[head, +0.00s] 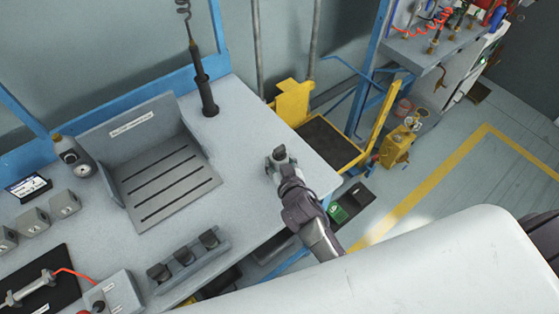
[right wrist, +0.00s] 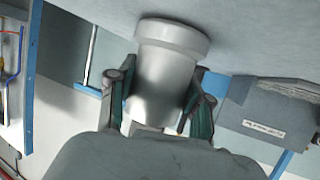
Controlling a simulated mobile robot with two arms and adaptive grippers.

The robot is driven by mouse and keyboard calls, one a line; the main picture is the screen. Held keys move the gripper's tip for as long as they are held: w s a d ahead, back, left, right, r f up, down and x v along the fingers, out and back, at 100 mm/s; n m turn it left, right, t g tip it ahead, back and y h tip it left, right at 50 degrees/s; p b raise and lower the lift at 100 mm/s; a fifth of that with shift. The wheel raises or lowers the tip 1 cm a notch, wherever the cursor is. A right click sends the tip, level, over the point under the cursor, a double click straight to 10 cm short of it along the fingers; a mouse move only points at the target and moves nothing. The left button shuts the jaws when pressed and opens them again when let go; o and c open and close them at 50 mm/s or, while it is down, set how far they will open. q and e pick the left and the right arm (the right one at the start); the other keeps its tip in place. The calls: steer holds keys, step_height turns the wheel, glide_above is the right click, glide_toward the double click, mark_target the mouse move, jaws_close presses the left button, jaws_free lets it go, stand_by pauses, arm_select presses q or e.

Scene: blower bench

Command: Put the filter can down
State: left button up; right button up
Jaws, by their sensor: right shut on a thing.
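The filter can (right wrist: 165,75) is a pale silver cylinder with a wider rim at one end, seen large in the right wrist view. My right gripper (right wrist: 165,100) is shut on it, one finger on each side of its body. In the head view my right gripper (head: 279,162) is over the right part of the grey bench (head: 245,125), and the can is small and mostly hidden there. In the wrist view the can's wide rim is at or very close to the bench surface; I cannot tell if they touch. My left gripper is not in view.
A slotted metal stand (head: 165,180) is left of the gripper, and a black upright tool (head: 205,90) is behind it. A rack with black blocks (head: 190,258) is at the front. A yellow cart (head: 292,103) stands beyond the bench's right edge. The bench around the gripper is clear.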

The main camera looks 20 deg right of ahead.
steer(key=shift+f, duration=0.2)
steer(key=o, duration=1.3)
steer(key=shift+r, duration=0.25)
steer(key=b+v, duration=0.1)
steer(key=v, duration=1.1)
steer(key=shift+s, duration=0.1)
steer(key=shift+d+f, duration=0.1)
